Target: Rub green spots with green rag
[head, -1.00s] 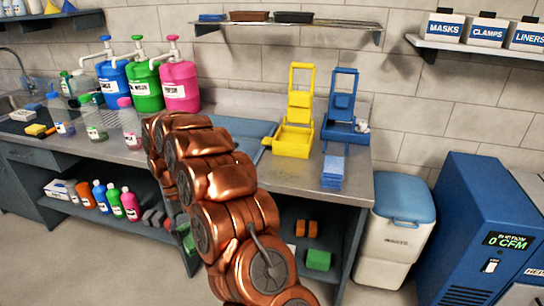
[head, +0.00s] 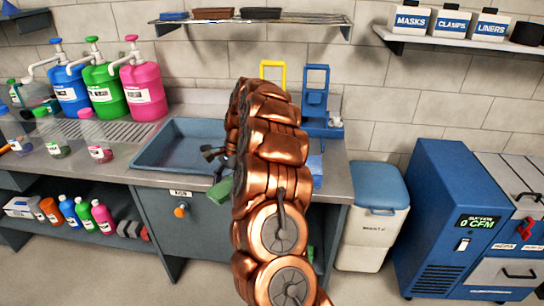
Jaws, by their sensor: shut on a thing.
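My gripper (head: 217,170) is at the front edge of the counter, left of my copper arm, and only partly shows. It is shut on a green piece of cloth (head: 219,190), which looks like the green rag. The rag hangs by the front right part of the blue-grey basin (head: 180,146), apparently just in front of its rim; I cannot tell if it touches anything. No green spots can be made out. My arm hides the counter to the right of the basin.
Pump jugs in blue, green (head: 108,90) and pink (head: 143,92) stand left of the basin. A yellow wringer (head: 272,64), mostly hidden, and a blue one (head: 315,100) stand behind my arm. A white bin (head: 370,240) and a blue machine (head: 440,210) are at right.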

